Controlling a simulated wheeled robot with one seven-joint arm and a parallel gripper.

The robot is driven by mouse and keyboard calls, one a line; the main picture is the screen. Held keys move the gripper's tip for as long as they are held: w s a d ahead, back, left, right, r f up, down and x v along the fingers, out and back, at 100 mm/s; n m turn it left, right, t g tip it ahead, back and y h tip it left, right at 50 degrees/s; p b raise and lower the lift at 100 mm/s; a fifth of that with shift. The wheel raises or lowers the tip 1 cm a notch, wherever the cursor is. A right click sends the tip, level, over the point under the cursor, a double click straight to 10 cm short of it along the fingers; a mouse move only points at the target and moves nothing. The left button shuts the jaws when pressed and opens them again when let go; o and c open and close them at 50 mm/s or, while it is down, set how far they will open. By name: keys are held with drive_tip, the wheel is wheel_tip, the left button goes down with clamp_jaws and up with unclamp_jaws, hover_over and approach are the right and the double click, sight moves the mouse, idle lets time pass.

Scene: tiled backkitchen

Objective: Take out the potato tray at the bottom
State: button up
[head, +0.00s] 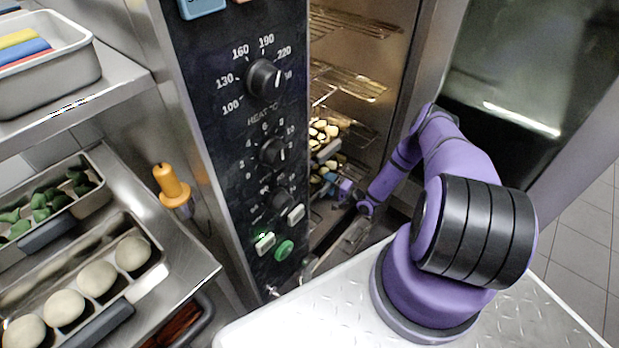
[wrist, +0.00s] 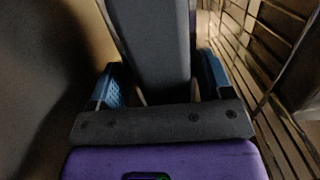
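Two potato trays stand on racks inside the open oven in the head view. The upper tray with pale pieces (head: 322,130) has a grey handle (head: 328,151). The lower potato tray (head: 325,172) sits just below it and is partly hidden by the oven's control panel and my gripper. My gripper (head: 345,188) is inside the oven at the lower tray's front. In the wrist view my gripper's blue fingers (wrist: 162,82) stand apart on either side of a dark grey handle-like bar (wrist: 150,40). Narrow gaps show beside the bar, so I see no firm grip.
Wire racks (head: 345,80) fill the oven above the trays, and a wire rack (wrist: 265,70) runs close on the wrist view's right. The control panel (head: 250,130) borders the opening on the left.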

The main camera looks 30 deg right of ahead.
drive_tip(key=c, duration=1)
drive_tip(key=shift+r, duration=0.1)
